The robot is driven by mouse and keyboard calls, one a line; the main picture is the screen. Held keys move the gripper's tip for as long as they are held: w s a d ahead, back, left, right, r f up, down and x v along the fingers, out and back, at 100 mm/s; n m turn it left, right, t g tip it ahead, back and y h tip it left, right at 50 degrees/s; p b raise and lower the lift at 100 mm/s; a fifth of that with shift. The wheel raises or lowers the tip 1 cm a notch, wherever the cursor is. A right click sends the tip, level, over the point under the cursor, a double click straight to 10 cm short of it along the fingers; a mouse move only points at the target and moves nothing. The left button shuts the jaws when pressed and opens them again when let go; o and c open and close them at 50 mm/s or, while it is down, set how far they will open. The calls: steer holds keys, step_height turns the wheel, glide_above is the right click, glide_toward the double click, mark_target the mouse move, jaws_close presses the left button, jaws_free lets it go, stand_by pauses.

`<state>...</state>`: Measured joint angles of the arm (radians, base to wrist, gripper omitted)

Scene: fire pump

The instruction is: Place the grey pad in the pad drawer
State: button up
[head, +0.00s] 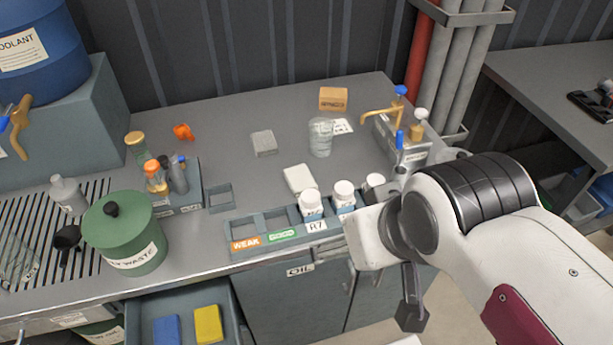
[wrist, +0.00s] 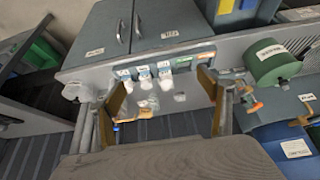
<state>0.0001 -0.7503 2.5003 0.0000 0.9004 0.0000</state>
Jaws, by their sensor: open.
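The grey pad (head: 264,142) lies flat on the bench top, left of a clear beaker, in the head view. I cannot pick it out with certainty in the wrist view. The pad drawer (head: 234,313) is pulled out below the bench's front edge, with a blue pad (head: 167,330) and a yellow pad (head: 208,324) lying in it. My gripper (wrist: 170,101) is open, its two fingers wide apart with nothing held between them. In the head view it is at the right, past the bench's front edge and away from the grey pad; part of it is hidden.
The beaker (head: 320,137) and an orange block (head: 333,98) stand farther right. A green waste bin (head: 125,232) stands above and left of the drawer.

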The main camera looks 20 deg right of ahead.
steer(key=shift+w, duration=0.1)
steer(key=w+a+t+y, duration=0.1)
steer(key=w+a, duration=0.3)
steer(key=w, duration=0.6)
steer(key=w+a+m+t, duration=0.1)
steer(key=w+a+t, duration=0.15)
steer(key=w, duration=0.75)
steer(key=w+a+t+y, duration=0.1)
steer(key=w+a, duration=0.3)
steer(key=w, duration=0.6)
steer(key=w+f+m+t+h, duration=0.1)
steer(key=w+f+m+h, duration=0.1)
steer(key=w+f, duration=0.7)
steer(key=m+h, duration=0.1)
steer(key=h, duration=0.3)
glide_toward(264, 143)
steer(key=shift+w+a+f, duration=0.1)
steer(key=shift+w+f, duration=0.1)
steer(key=shift+w, duration=0.5)
steer(key=shift+d+f+h, duration=0.2)
steer(key=shift+f+h, duration=0.15)
steer(key=shift+h, duration=0.05)
steer(key=shift+x, duration=1.25)
